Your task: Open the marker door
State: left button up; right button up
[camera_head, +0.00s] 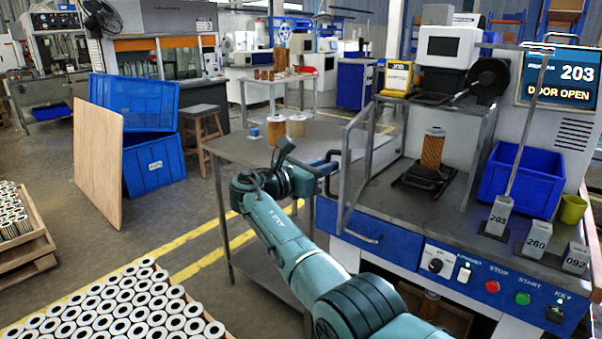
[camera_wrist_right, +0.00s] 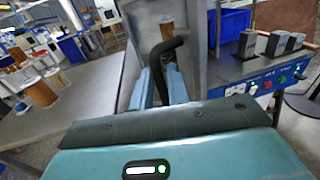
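The marker door (camera_head: 345,175) is a clear panel in a grey metal frame at the left front of the marking machine. It stands swung outward, and the machine's screen (camera_head: 562,78) reads "203 DOOR OPEN". Its black bar handle (camera_head: 326,163) is on the door's left side. My right gripper (camera_head: 309,177) is at this handle. In the right wrist view the black handle (camera_wrist_right: 162,62) runs between the two blue fingers of the right gripper (camera_wrist_right: 162,87), which look closed around it. My left gripper is not in view.
Inside the machine an orange cartridge (camera_head: 432,149) stands on a black fixture (camera_head: 422,177). A grey side table (camera_head: 240,148) with cartridges is left of the door. A blue bin (camera_head: 522,180) and several numbered blocks sit right. A control panel (camera_head: 490,282) runs along the front.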

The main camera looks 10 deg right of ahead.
jog(key=v, duration=1.1)
jog(key=shift+s+a+r, duration=0.1)
